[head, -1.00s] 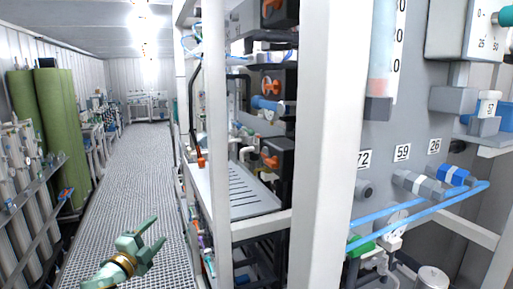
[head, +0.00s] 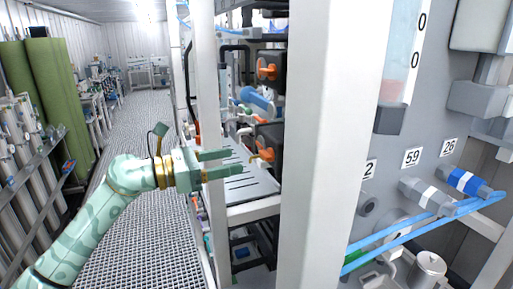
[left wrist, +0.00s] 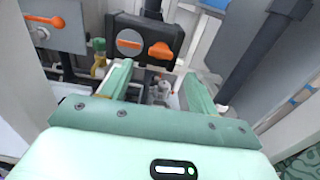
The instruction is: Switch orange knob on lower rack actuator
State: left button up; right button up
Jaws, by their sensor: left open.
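A black actuator box with an orange knob (head: 265,153) is on the rack, lower in the head view. Another black actuator with an orange knob (head: 267,69) is above it. My left gripper (head: 238,163) is open and empty, its fingers pointing right toward the lower actuator, apart from its knob. In the left wrist view, a black actuator (left wrist: 145,38) with an orange knob (left wrist: 160,50) and a round grey disc is ahead of my open fingers (left wrist: 157,80). I cannot tell for certain which actuator that is. My right gripper is out of view.
A white rack post (head: 322,150) stands between the rack and a grey panel with numbered labels (head: 412,157). A slotted tray (head: 248,188) lies under the gripper. An orange lever (left wrist: 45,20) shows at left in the wrist view. The grated aisle (head: 150,115) is free.

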aim_at(262, 154)
pick_arm(q)
jog(key=p+x, duration=0.1)
jog(key=x, duration=0.5)
jog(key=shift+d+r, duration=0.15)
jog(key=shift+d, duration=0.05)
jog(key=shift+w+d, duration=0.2)
jog(key=shift+d, duration=0.25)
jog(key=shift+c, duration=0.3)
jog(key=c, duration=0.9)
